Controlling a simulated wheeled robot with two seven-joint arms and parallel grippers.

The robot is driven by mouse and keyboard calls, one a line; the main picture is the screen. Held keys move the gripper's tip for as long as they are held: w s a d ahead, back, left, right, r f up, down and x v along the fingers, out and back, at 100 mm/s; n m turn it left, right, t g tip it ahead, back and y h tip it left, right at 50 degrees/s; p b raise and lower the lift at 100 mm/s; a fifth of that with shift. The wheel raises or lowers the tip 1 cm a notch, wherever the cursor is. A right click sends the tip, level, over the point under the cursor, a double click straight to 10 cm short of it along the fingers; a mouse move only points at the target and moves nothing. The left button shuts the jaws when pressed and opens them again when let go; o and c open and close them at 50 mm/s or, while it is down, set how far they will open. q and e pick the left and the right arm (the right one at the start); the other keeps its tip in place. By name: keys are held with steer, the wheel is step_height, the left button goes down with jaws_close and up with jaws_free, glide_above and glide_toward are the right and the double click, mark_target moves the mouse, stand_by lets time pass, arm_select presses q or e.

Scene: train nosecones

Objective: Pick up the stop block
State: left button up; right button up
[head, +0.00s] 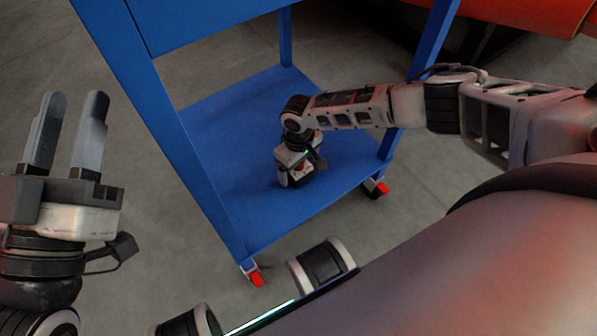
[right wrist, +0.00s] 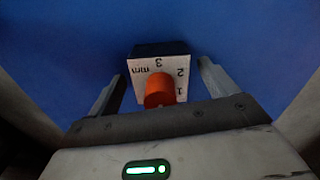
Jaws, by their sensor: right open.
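The stop block (right wrist: 172,68) appears to be the small block with a white face marked with numbers and "mm", a dark side and an orange round knob (right wrist: 159,89). It is on the blue surface in the right wrist view. My right gripper (right wrist: 161,72) is open, with one finger on each side of the block and no visible grip on it. In the head view my right gripper (head: 298,168) points down at the cart's lower shelf and hides the block. My left gripper (head: 68,130) is open and empty, fingers up, at the left.
The blue cart has a lower shelf (head: 222,112), corner posts (head: 165,110) and a top part (head: 190,18) above. Red-marked casters (head: 256,278) stand on the grey floor. A red-orange object (head: 540,14) is at the back right. The rest of the shelf looks clear.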

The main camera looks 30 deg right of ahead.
steer(key=c, duration=1.3)
steer(key=shift+r, duration=0.2)
